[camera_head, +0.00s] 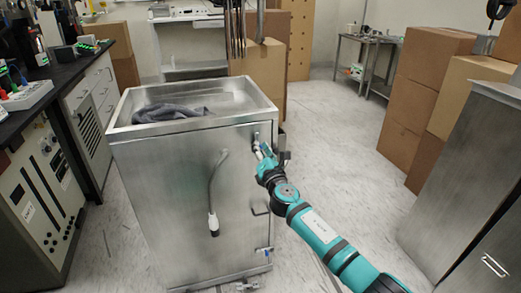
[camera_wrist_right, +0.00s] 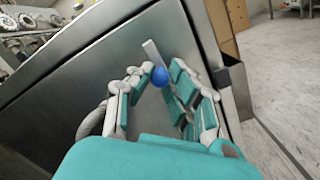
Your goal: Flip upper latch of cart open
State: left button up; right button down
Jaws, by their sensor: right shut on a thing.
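The steel cart (camera_head: 180,200) stands upright in the middle of the head view. Its upper latch (camera_head: 257,143) is at the top right of the front face, partly hidden by my gripper. In the right wrist view the latch shows as a flat metal lever with a blue ball knob (camera_wrist_right: 160,76). My right gripper (camera_head: 262,153) is at the latch, with its fingers on both sides of the knob, shut on it. It also shows in the wrist view (camera_wrist_right: 164,70). A lower latch (camera_head: 265,250) sits near the cart's bottom right. My left gripper is not in view.
A grey cloth (camera_head: 170,113) lies in the cart's top basin. A hose (camera_head: 212,190) hangs on its front. Cardboard boxes (camera_head: 420,90) and a metal cabinet (camera_head: 465,180) stand at right, a black-topped bench (camera_head: 60,85) at left. The floor (camera_head: 340,150) right of the cart is clear.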

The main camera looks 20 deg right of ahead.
jog(key=shift+f, duration=0.1)
jog(key=c, duration=1.2)
grip_release()
jog(key=shift+s, duration=0.1)
jog(key=s, duration=0.7)
jog(key=s+f, duration=0.1)
jog(key=s, duration=0.3)
jog(key=shift+s+d, duration=0.2)
jog(key=shift+s, duration=0.15)
